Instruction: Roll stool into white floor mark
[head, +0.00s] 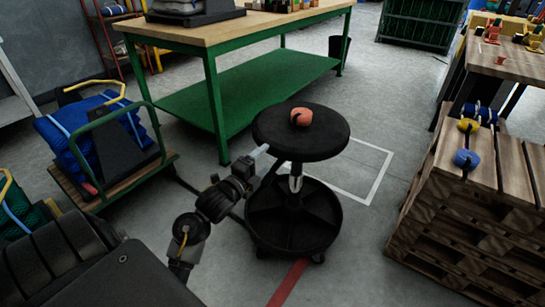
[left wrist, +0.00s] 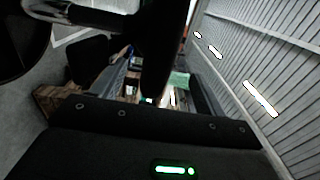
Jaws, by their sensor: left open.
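The stool (head: 300,135) has a round black seat, a metal post and a round black tray base (head: 292,222) on casters. An orange, rounded object (head: 301,117) lies on its seat. The white floor mark (head: 382,178) is a thin outline behind and to the right of the stool, which hides part of it. The base overlaps the mark's near left part in the picture. My left gripper (head: 263,163) is open, left of the post and below seat height; I cannot tell if it touches the stool. Dark stool parts (left wrist: 20,40) fill the left wrist view's upper left. My right gripper is out of view.
A green workbench (head: 215,100) stands behind the stool. A cart with blue netting (head: 85,140) is at the left. A wooden pallet stack (head: 470,210) stands at the right. A red floor line (head: 290,283) runs near the stool. Bare floor lies between mark and pallets.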

